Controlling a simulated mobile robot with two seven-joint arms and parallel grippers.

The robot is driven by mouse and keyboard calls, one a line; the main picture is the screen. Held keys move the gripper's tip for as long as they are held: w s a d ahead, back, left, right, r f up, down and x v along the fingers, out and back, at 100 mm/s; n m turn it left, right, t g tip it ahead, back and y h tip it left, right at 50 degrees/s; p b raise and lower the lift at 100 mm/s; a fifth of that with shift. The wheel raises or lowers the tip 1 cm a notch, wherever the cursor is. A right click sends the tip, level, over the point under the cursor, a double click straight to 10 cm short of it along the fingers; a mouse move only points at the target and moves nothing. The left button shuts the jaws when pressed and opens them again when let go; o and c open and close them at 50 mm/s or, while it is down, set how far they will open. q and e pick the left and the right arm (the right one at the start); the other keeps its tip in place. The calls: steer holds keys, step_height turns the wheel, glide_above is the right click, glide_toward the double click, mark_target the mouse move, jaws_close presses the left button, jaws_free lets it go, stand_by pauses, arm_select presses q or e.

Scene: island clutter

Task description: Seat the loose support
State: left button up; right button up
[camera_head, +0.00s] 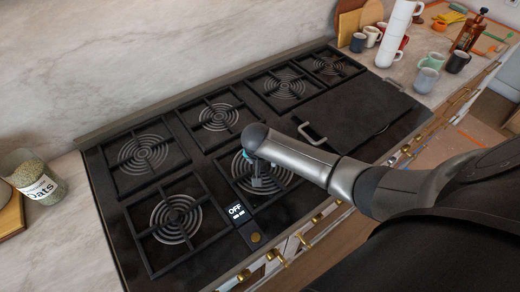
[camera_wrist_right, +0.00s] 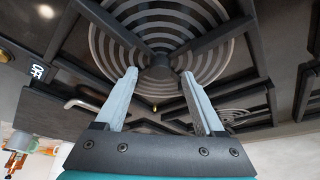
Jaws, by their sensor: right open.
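My right gripper (camera_head: 258,182) is above the front middle burner of the black stove in the head view. In the right wrist view it (camera_wrist_right: 159,76) is open, with nothing clearly held between its two fingers. The black pan support (camera_head: 222,178) of that burner lies beneath it, partly hidden by my arm. Its bars cross between the fingertips in the right wrist view (camera_wrist_right: 218,37); I cannot tell whether they touch. Another support (camera_head: 150,232) lies over the front left burner. I cannot tell which support is loose. My left gripper is out of view.
A black plate (camera_head: 350,110) with a metal handle (camera_head: 312,134) covers the stove's right part. Brass knobs (camera_head: 278,256) line the front edge. An oats jar (camera_head: 38,180) stands at left.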

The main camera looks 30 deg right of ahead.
steer(key=p+v, duration=0.1)
steer(key=v, duration=1.2)
steer(key=shift+r+p, duration=0.2)
steer(key=shift+p, duration=0.2)
steer(key=shift+a, duration=0.1)
